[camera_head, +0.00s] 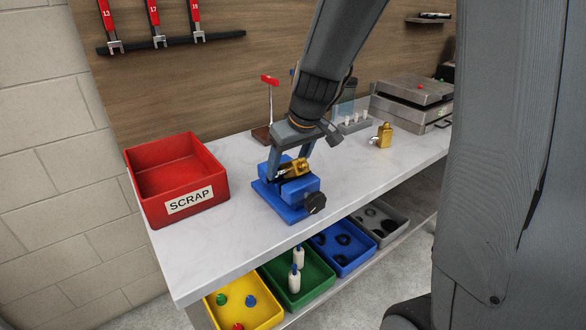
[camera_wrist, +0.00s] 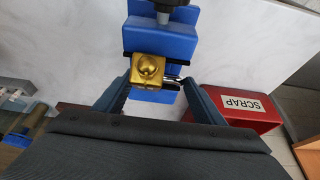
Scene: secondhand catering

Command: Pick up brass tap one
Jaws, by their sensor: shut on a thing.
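A brass tap (camera_head: 295,167) with a silvery spout sits at the top of the blue vise (camera_head: 298,197) on the bench. In the wrist view the brass tap (camera_wrist: 150,68) lies between the two fingers, against the vise (camera_wrist: 160,37). My gripper (camera_head: 286,172) reaches down over the vise and is shut on this tap. In the wrist view my gripper (camera_wrist: 157,84) has one finger at each end of the tap. Whether the vise jaws still touch the tap cannot be told. A second brass tap (camera_head: 384,134) stands upright on the bench to the right. No label shows which is one.
A red SCRAP bin (camera_head: 217,182) stands left of the vise. A red-topped stand (camera_head: 269,105) and a grey rack (camera_head: 354,126) are behind. A grey metal case (camera_head: 410,103) is at the back right. Yellow, green, blue and grey trays sit on the shelf below.

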